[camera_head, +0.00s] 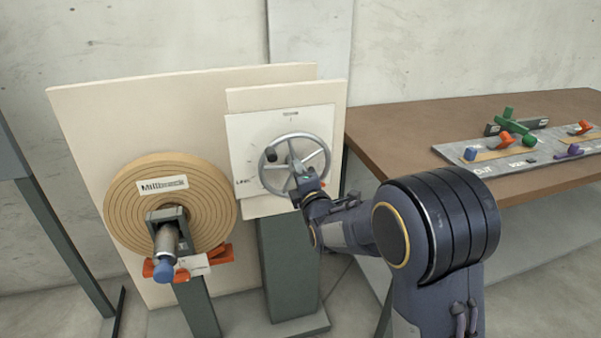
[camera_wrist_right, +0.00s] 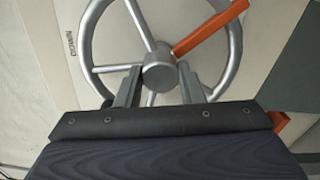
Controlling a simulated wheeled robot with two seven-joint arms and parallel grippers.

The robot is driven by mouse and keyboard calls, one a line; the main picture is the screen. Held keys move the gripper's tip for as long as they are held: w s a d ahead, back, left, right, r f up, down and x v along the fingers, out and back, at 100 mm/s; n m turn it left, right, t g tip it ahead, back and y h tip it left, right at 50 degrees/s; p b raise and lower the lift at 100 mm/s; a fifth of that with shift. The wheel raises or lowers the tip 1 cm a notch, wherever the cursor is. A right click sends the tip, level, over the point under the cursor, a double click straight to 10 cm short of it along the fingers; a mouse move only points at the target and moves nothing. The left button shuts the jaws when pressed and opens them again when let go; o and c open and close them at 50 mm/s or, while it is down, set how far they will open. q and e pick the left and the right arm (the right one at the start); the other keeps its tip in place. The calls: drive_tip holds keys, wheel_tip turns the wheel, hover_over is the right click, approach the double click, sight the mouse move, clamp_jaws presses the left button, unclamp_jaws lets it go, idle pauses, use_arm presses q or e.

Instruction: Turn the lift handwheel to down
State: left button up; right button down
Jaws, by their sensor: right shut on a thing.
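The lift handwheel (camera_head: 324,152) is a grey metal ring with spokes and a dark knob (camera_head: 270,154), mounted on a pale upright panel with small labels too small to read surely. My right gripper (camera_head: 299,178) reaches it from the lower right and is shut on the wheel. In the right wrist view, the handwheel (camera_wrist_right: 87,42) fills the top, and the two fingers of my right gripper (camera_wrist_right: 160,80) stand either side of the area just below its hub. An orange pointer (camera_wrist_right: 211,27) runs from near the hub to the upper right. My left gripper is not in view.
A wound tan roll (camera_head: 122,207) on a spindle with a blue tip stands left of the wheel. A brown table (camera_head: 400,142) stands at the right, bearing a grey board (camera_head: 460,152) with several coloured handles. Pale wall lies behind.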

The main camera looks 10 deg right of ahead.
drive_tip(key=shift+f+n+b, duration=0.15)
drive_tip(key=shift+n+b, duration=4.8)
drive_tip(key=shift+n, duration=8.25)
drive_tip(key=c, duration=1)
unclamp_jaws()
drive_tip(key=shift+o, duration=0.2)
